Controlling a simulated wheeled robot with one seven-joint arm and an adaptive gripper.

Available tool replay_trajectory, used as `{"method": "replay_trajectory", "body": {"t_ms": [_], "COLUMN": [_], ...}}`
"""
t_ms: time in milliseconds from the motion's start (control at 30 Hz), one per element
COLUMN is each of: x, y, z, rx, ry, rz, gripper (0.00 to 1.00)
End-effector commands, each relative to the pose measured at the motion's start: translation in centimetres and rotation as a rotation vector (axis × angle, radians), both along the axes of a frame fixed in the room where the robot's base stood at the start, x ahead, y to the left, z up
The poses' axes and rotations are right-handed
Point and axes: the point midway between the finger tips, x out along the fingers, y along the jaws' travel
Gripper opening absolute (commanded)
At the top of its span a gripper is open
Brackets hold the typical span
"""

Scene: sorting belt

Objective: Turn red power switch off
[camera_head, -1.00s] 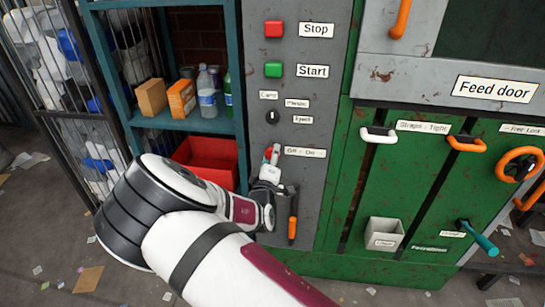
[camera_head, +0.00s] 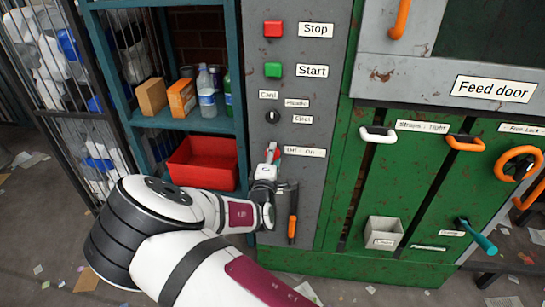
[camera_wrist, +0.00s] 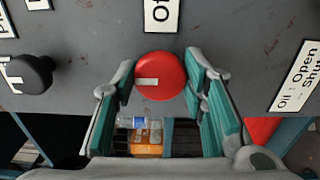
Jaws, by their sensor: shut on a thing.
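The red power switch (camera_wrist: 160,76) is a round red knob with a short white mark on its face. It sits on the grey panel, beside the "Off - On" label (camera_head: 303,151). My gripper (camera_head: 271,153) is at the knob in the head view and hides most of it. In the wrist view, my gripper (camera_wrist: 162,72) has its teal-padded fingers on both sides of the knob, shut on it. The white mark lies roughly across the wrist picture. Which label word it points to I cannot tell.
Above are a red Stop button (camera_head: 273,29), a green Start button (camera_head: 273,69) and a black selector knob (camera_head: 272,116). An orange-handled tool (camera_head: 293,222) hangs just below right. A red bin (camera_head: 203,165) and shelf stand left; the green machine stands right.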

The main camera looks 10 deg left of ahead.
Motion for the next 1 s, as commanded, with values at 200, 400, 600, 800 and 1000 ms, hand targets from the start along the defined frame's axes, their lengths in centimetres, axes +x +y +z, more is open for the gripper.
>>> {"method": "replay_trajectory", "body": {"t_ms": [200, 400, 600, 800, 1000], "x": [-0.1, 0.0, -0.2, -2.5, -6.6], "y": [0.1, 0.1, 0.1, 0.2, 0.4], "z": [-0.1, -0.1, -0.1, -0.1, -0.1], "rx": [-0.002, 0.000, 0.000, 0.000, -0.001], "ry": [0.003, 0.002, 0.001, 0.003, 0.003], "rz": [0.002, 0.001, 0.001, 0.002, 0.003], "gripper": [0.46, 0.59, 0.59, 0.59, 0.59]}}
